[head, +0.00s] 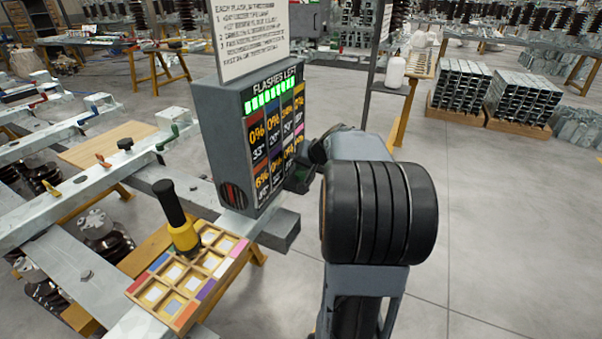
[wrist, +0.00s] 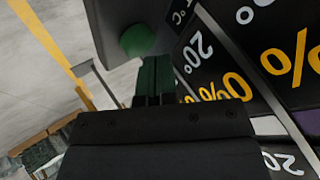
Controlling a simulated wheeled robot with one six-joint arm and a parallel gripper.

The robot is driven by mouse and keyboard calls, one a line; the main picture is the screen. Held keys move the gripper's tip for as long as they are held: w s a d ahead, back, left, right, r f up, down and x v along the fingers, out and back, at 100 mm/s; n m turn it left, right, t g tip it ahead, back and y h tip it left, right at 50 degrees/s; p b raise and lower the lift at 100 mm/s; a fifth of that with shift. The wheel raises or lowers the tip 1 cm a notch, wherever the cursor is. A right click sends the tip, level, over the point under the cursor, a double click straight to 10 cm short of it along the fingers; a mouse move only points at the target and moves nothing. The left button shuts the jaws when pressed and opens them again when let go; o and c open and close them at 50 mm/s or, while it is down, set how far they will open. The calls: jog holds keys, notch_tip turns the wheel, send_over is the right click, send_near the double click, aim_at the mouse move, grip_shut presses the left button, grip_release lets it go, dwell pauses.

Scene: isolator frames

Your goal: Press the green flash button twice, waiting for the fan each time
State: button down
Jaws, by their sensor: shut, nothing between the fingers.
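The grey box (head: 217,120) carries a dark display headed "FLASHES LEFT" with a row of lit green bars (head: 270,98). Several panels below show percentages, with 0% readable, and temperatures. The round green button (wrist: 137,40) shows in the wrist view on a grey face of the box; it is hidden in the head view. My gripper (wrist: 155,82) is shut and empty, its fingertips close to the button. I cannot tell whether they touch. In the head view my gripper (head: 300,178) is beside the box's right edge, partly hidden by my arm. A dark round grille with red (head: 232,195), possibly the fan, sits low on the box.
A wooden compartment tray (head: 212,289) with coloured edges stands before the box, with a yellow, black-handled tool (head: 184,235) on it. An instruction sign (head: 250,38) rises above the box. Grey metal beams (head: 60,225) lie left. Open floor (head: 500,230) is at right.

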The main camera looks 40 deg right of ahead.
aim_at(302, 173)
jog(key=shift+f+b, duration=0.45)
jog(key=shift+b, duration=0.05)
dwell(0.3)
jog(key=shift+r, duration=0.2)
jog(key=shift+r+p, duration=0.7)
jog(key=shift+r, duration=0.2)
notch_tip(302, 173, up, 6)
jog(key=p, duration=0.4)
dwell(0.9)
